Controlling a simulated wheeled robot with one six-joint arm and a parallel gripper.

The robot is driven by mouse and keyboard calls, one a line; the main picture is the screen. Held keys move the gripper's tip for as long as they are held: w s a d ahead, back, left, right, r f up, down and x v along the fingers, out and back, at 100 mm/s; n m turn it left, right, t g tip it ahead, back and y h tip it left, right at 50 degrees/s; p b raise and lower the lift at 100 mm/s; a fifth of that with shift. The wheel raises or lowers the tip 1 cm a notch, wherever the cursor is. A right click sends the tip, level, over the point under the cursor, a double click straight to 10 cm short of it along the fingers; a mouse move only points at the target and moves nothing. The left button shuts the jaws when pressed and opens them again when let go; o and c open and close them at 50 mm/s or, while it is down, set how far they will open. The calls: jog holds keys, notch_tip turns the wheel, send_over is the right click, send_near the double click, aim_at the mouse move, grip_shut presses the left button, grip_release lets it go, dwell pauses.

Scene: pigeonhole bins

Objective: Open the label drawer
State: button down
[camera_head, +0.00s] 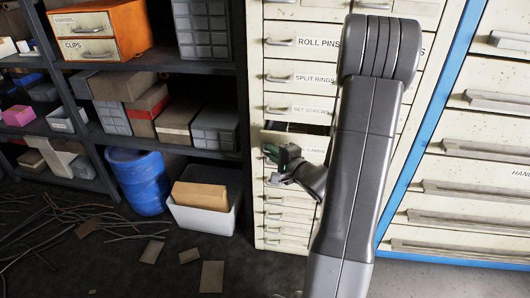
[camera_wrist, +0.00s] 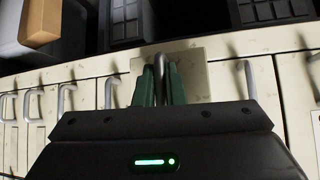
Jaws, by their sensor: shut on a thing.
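The drawer (camera_head: 312,147) is in the cream cabinet, below the SET SCREWS drawer. Its label is partly hidden by my arm. It stands partly open, with a dark gap above its front. My gripper (camera_head: 270,152) is at the left end of the drawer front. In the wrist view, its green fingers are shut on the drawer's metal handle (camera_wrist: 158,66). The drawer front (camera_wrist: 196,72) juts out from the neighbouring fronts there.
Closed drawers labelled ROLL PINS (camera_head: 318,42) and SPLIT RINGS (camera_head: 314,78) are above. Shelving with bins, a blue barrel (camera_head: 138,182) and a white bin (camera_head: 203,217) stand to the left. A wider drawer cabinet (camera_head: 475,165) is at right. Scraps litter the floor.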

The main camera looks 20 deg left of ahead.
jog(key=s+d+b, duration=0.4)
jog(key=s+b, duration=0.2)
jog(key=s, duration=1.1)
jog(key=shift+s+d, duration=0.15)
jog(key=shift+s, duration=0.15)
jog(key=c, duration=1.5)
grip_release()
jog(key=shift+d, duration=0.1)
